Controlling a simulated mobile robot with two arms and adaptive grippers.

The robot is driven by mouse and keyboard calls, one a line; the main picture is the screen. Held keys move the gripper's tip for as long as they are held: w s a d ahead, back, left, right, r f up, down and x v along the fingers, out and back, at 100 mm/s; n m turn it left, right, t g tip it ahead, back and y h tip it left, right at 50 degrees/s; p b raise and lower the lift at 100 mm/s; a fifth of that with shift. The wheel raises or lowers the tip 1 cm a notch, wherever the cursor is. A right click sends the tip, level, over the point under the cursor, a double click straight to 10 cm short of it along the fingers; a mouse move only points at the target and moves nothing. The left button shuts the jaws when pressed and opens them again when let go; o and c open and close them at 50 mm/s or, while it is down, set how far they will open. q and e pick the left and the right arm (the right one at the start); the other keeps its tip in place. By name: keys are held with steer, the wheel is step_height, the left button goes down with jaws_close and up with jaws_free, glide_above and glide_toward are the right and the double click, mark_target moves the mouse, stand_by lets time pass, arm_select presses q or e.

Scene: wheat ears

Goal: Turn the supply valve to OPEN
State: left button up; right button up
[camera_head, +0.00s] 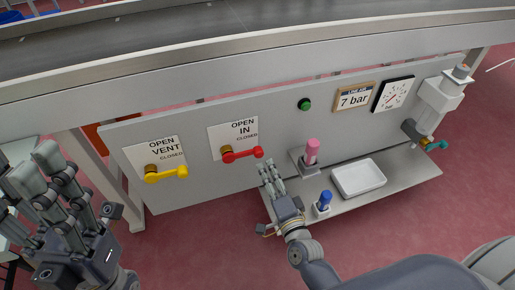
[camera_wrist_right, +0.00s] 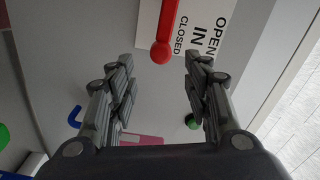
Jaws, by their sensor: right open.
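The supply valve, marked IN, has a red lever (camera_head: 242,155) on the grey panel. My right gripper (camera_head: 270,167) is open and empty, just below the lever's knob end. In the right wrist view the red knob (camera_wrist_right: 160,52) shows between the spread fingertips (camera_wrist_right: 162,62), with no visible contact. My left gripper (camera_head: 33,165) is at the left edge, away from the panel, with its fingers apart and empty.
A yellow VENT lever (camera_head: 168,174) is left of the red one. A shelf (camera_head: 400,184) carries a pink-topped item (camera_head: 311,152), a blue-topped item (camera_head: 324,201) and a white tray (camera_head: 345,189). Above are a green button (camera_head: 304,104), a 7 bar sign (camera_head: 354,98) and a gauge (camera_head: 393,95).

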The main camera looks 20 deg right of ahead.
mark_target(261, 156)
steer(key=w+b, duration=0.2)
steer(key=w, duration=0.6)
steer(key=shift+w+a, duration=0.15)
steer(key=shift+w, duration=0.35)
jaws_close()
